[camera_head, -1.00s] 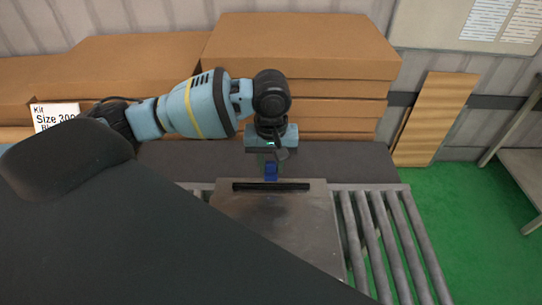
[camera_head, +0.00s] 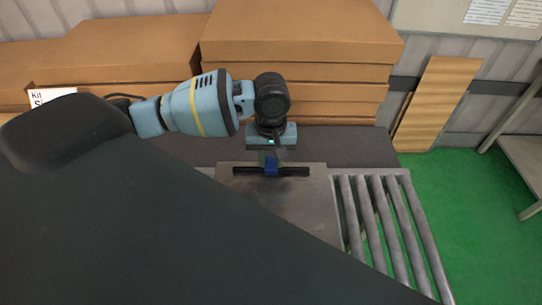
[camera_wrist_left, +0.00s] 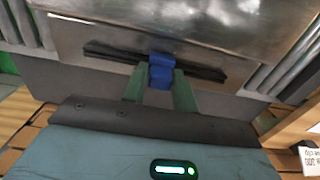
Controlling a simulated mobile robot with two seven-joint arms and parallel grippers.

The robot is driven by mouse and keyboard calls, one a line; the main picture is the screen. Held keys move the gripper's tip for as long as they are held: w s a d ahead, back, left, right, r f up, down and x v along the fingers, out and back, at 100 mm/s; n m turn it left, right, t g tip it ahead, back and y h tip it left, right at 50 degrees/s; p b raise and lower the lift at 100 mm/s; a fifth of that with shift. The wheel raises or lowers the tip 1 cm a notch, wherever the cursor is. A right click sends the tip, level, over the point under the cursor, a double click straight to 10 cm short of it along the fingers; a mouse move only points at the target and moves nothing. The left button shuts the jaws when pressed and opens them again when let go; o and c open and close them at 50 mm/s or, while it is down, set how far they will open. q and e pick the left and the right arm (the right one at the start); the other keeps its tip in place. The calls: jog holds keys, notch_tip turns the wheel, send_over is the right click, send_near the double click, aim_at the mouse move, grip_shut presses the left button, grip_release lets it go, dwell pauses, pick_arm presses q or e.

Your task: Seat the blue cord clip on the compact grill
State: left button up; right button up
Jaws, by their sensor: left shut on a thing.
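The blue cord clip (camera_head: 271,166) is at the middle of the black bar (camera_head: 296,171) near the back edge of the metal grill plate (camera_head: 300,200). My left gripper (camera_head: 270,157) comes down from behind and is shut on the clip. In the left wrist view the clip (camera_wrist_left: 161,70) sits between the two green fingers (camera_wrist_left: 160,90) and overlaps the black bar (camera_wrist_left: 110,52). I cannot tell whether the clip is fully pressed onto the bar. My right gripper is not in view.
The grill plate lies on a roller conveyor (camera_head: 385,220), with bare rollers to its right. A dark surface (camera_head: 350,147) runs behind it. Stacked cardboard boxes (camera_head: 300,40) stand at the back. My dark arm link hides the lower left.

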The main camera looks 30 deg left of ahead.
pick_arm(q)
jog(key=shift+f, duration=0.15)
dwell(0.3)
jog(key=o, duration=1)
jog(key=shift+r, duration=3.9)
